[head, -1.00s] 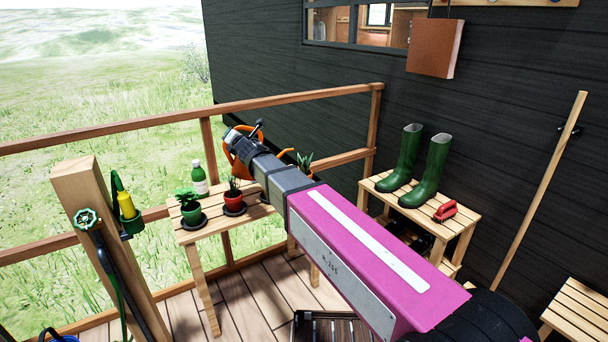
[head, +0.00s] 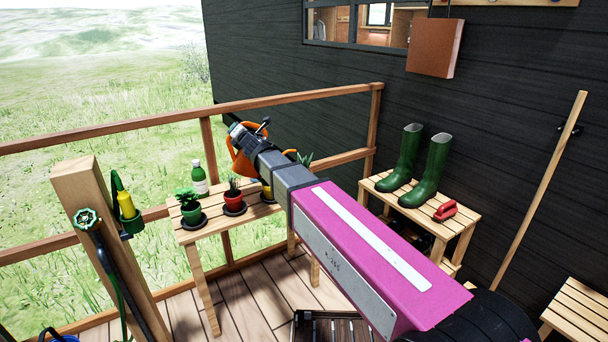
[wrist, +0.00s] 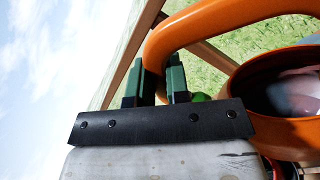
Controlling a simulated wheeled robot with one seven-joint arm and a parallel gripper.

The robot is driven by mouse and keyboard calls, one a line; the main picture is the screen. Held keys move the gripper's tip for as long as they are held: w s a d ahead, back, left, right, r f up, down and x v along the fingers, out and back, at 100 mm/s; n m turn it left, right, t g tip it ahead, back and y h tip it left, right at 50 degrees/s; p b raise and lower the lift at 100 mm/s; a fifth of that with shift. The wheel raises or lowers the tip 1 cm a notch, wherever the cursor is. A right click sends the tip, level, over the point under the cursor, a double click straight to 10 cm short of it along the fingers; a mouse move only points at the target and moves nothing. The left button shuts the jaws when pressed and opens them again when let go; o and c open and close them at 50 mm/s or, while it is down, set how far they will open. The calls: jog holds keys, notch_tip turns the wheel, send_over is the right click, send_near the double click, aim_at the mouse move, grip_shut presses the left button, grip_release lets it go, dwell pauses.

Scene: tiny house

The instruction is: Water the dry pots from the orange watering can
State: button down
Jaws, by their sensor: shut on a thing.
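My gripper (wrist: 157,74) is shut on the handle of the orange watering can (head: 243,163), above the slatted plant table. In the wrist view the handle (wrist: 215,22) passes between the green finger pads, and the can's open top (wrist: 258,75) shows a pale, shiny surface inside. The spout is not clear in either view. On the table stand a green pot (head: 191,214) with a leafy plant and a red pot (head: 233,197) with a spiky plant, each on a dark saucer. A yellow pot (head: 267,192) is mostly hidden behind my arm. Soil wetness cannot be told.
A green bottle (head: 200,182) stands at the back of the plant table (head: 215,232). A wooden railing (head: 150,120) runs behind it. A post with a tap (head: 88,218) is at left. Green boots (head: 430,170) and a red object (head: 445,211) sit on a bench at right.

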jog(key=shift+w+d+r+m, duration=0.2)
jog(key=shift+d+r, duration=0.05)
jog(key=shift+d, duration=0.15)
jog(key=shift+w+d+r+m, duration=0.15)
jog(key=shift+d+r+m, duration=0.1)
jog(key=shift+d, duration=0.1)
dwell(1.2)
jog(key=a+f, duration=0.1)
jog(key=s+a+n, duration=0.1)
jog(key=shift+a+f+n, duration=0.25)
jog(key=shift+a+f, duration=0.1)
jog(key=shift+s+a+f+n+g, duration=0.15)
jog(key=shift+s+a+f+n, duration=0.15)
jog(key=shift+a+f+n, duration=0.25)
jog(key=shift+s+a+f+n+g, duration=0.15)
jog(key=shift+s+a+f+n, duration=0.2)
jog(key=shift+a, duration=0.3)
jog(key=shift+s+a+f+n, duration=0.25)
jog(key=shift+a+f+n, duration=0.25)
jog(key=shift+a, duration=0.15)
jog(key=shift+s+a+f+n, duration=0.2)
jog(key=shift+a+f+n, duration=0.2)
jog(key=shift+a+n, duration=0.15)
jog(key=shift+a, duration=0.1)
